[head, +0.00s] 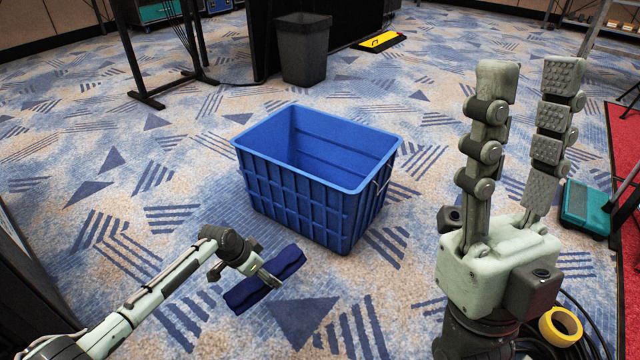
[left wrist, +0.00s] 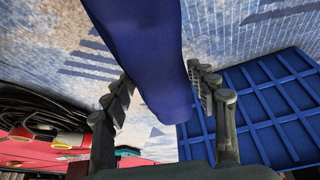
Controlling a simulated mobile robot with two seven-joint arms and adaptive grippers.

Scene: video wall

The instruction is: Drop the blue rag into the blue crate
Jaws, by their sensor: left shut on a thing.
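The blue crate (head: 300,205) stands open and upright on the patterned carpet in the middle of the head view. Its ribbed side also shows at the right of the left wrist view (left wrist: 275,105). The dark blue rag (head: 246,293) is in my left gripper (head: 268,277), in front of the crate and to its lower left, outside it. In the left wrist view the rag (left wrist: 148,60) runs between the two fingers of that gripper (left wrist: 160,88). My right gripper (head: 530,85) points up at the right, its fingers apart with nothing between them.
A dark waste bin (head: 302,50) stands behind the crate. A yellow floor piece (head: 380,41) lies farther back. A black stand (head: 165,85) is at the back left. Carpet around the crate is mostly clear.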

